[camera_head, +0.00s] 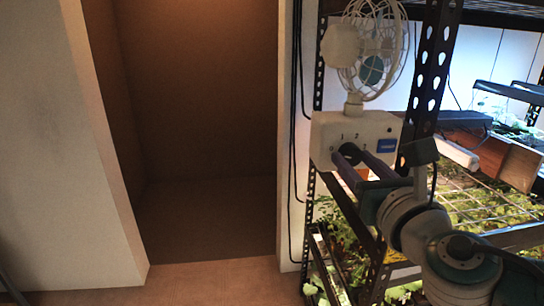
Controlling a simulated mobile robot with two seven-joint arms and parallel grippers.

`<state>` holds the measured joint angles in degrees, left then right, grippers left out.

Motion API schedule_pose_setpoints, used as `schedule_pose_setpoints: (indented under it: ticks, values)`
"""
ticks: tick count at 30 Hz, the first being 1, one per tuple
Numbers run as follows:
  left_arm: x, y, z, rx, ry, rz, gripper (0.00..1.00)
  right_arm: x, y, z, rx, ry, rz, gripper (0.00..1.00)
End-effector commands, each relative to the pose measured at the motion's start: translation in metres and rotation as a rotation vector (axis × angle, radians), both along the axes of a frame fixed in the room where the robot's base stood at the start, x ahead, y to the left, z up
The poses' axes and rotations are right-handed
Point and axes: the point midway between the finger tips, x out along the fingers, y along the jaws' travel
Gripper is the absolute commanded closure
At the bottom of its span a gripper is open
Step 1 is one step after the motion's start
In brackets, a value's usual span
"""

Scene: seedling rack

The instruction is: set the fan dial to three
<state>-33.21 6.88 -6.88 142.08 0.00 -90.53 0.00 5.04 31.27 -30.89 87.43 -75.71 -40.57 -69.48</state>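The white fan (368,52) stands on a pale control box (325,138) on the rack. The box front shows the marks 1 and 2 and a blue label (386,145). The dark round dial (349,152) sits below the numbers, partly covered by my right gripper. I cannot read where its pointer stands. My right gripper (354,162) reaches up from the lower right, its two fingers apart and their tips at the dial. I cannot tell whether they press on it. My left gripper is not in view.
Wire shelves with green seedlings (470,205) lie behind the arm. Black cables (293,130) hang left of the rack. An empty alcove (205,130) is at the left.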

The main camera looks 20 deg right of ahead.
Motion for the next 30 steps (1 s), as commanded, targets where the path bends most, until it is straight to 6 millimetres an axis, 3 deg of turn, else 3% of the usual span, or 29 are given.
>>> schedule_pose_setpoints:
  ticks: [2,12,23,30]
  values:
    - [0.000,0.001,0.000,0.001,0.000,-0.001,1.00,0.000,0.000,0.000,0.000,0.000,0.000,0.63]
    - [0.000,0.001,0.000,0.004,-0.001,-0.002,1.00,0.000,0.000,0.000,0.000,0.000,0.000,1.00]
    - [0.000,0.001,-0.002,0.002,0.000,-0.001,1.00,0.000,0.000,-0.001,0.025,-0.006,0.000,1.00]
    - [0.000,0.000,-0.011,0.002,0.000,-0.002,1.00,0.000,0.001,-0.002,0.143,-0.035,0.000,1.00]
